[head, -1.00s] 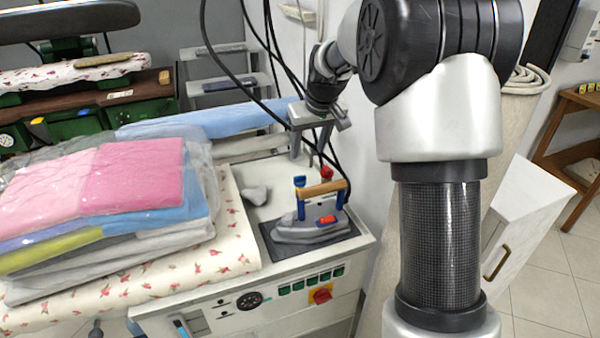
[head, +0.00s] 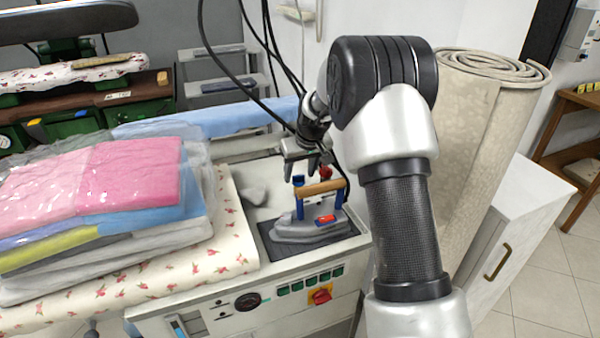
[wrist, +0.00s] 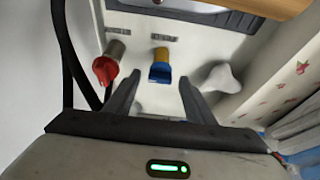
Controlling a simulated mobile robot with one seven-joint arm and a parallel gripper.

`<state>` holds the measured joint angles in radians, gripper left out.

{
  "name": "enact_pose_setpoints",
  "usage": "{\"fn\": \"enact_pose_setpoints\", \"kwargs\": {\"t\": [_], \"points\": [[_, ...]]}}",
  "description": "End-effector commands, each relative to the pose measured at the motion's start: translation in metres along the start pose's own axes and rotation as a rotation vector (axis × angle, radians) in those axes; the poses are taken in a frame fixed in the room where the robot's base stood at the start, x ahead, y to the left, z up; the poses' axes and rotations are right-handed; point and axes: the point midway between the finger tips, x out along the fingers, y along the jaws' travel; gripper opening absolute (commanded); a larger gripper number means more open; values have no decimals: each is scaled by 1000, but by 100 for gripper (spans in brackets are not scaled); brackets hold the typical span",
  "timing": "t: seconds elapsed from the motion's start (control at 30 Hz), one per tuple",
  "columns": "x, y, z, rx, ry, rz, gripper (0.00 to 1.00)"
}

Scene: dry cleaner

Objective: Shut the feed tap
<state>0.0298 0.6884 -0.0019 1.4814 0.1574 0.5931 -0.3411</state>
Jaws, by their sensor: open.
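Two taps stand on the ironing station's top behind the iron. One has a red handle (head: 325,173), also in the wrist view (wrist: 105,66). The other has a blue handle (head: 299,180) with a yellow part above it in the wrist view (wrist: 160,72). Small labels lie beside both taps, but I cannot read them, so I cannot tell which is the feed tap. My gripper (head: 306,166) is open and empty, just above and behind the taps. In the wrist view my fingers (wrist: 158,82) are on either side of the blue handle; contact does not show.
An iron (head: 312,224) with a wooden handle rests on a dark pad in front of the taps. A grey-white lump (head: 256,195) lies to their left. Bagged folded clothes (head: 100,200) cover the left side. Black cables hang close behind my gripper.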

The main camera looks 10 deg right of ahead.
Motion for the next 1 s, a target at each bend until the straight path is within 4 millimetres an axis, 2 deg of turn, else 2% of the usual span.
{"fn": "enact_pose_setpoints", "kwargs": {"t": [0.07, 0.2, 0.3, 0.67, 1.0], "points": [[0, 0, 0, 0, 0, 0, 46], [0, 0, 0, 0, 0, 0, 22], [0, 0, 0, 0, 0, 0, 8], [0, 2, 1, -55, -2, -25, 8], [0, 5, 0, -288, 0, -123, 8]]}}
